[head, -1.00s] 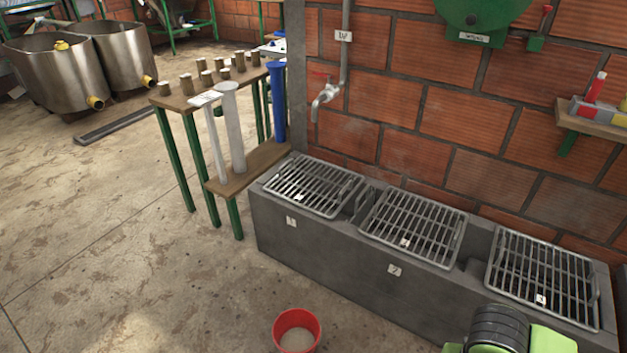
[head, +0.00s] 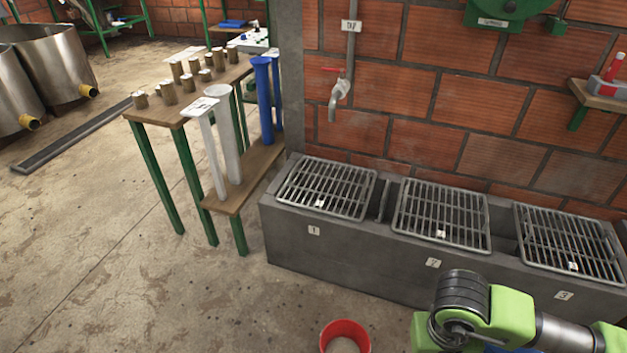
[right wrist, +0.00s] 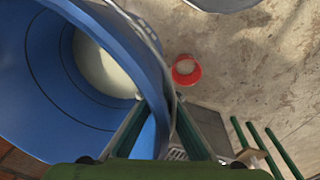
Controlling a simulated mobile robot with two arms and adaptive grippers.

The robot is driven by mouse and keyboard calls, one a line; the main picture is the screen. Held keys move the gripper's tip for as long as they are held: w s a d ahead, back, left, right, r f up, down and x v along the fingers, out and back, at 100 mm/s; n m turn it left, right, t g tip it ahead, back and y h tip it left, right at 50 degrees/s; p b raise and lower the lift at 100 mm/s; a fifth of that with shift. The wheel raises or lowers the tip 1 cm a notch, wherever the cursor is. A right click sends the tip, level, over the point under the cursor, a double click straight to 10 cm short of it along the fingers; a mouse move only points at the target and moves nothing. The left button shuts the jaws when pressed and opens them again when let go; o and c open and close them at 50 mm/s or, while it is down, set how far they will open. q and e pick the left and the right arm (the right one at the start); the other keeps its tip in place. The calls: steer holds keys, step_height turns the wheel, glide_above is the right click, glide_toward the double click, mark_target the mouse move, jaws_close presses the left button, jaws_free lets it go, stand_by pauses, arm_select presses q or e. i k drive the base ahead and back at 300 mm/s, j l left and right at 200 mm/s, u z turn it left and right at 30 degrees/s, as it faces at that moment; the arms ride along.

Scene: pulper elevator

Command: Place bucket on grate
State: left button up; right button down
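A large blue bucket (right wrist: 35,75) fills the left of the right wrist view, with a pale bottom or contents. My right gripper (right wrist: 160,105) has one finger on each side of its wall at the rim and appears shut on it. In the head view only a sliver of blue shows below my right arm; the right gripper itself is hidden there. Three metal grates lie on the concrete trough: grate 1 (head: 326,188), grate 2 (head: 441,216) and grate 3 (head: 568,245). All three are bare. My left gripper is in neither view.
A small red bucket (head: 345,338) stands on the floor before the concrete trough (head: 345,255). A tap (head: 340,97) hangs on the brick wall above grate 1. A wooden table (head: 195,100) with cylinders and tubes stands left of the trough. Open floor lies at the left.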

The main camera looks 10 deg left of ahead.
mark_target(329, 183)
steer(key=i+j, duration=0.2)
steer(key=i+j+z, duration=0.15)
steer(key=j, duration=0.25)
steer(key=i+j, duration=0.15)
steer(key=j, duration=0.2)
steer(key=i+j+z, duration=0.1)
steer(key=j, duration=0.2)
steer(key=i+j+z, duration=0.1)
steer(key=j, duration=0.25)
steer(key=i+j, duration=0.25)
steer(key=i+j+z, duration=0.1)
steer(key=i+j, duration=0.15)
steer(key=i, duration=0.25)
steer(key=i+j+z, duration=0.1)
steer(key=i+j, duration=0.2)
steer(key=i, duration=0.2)
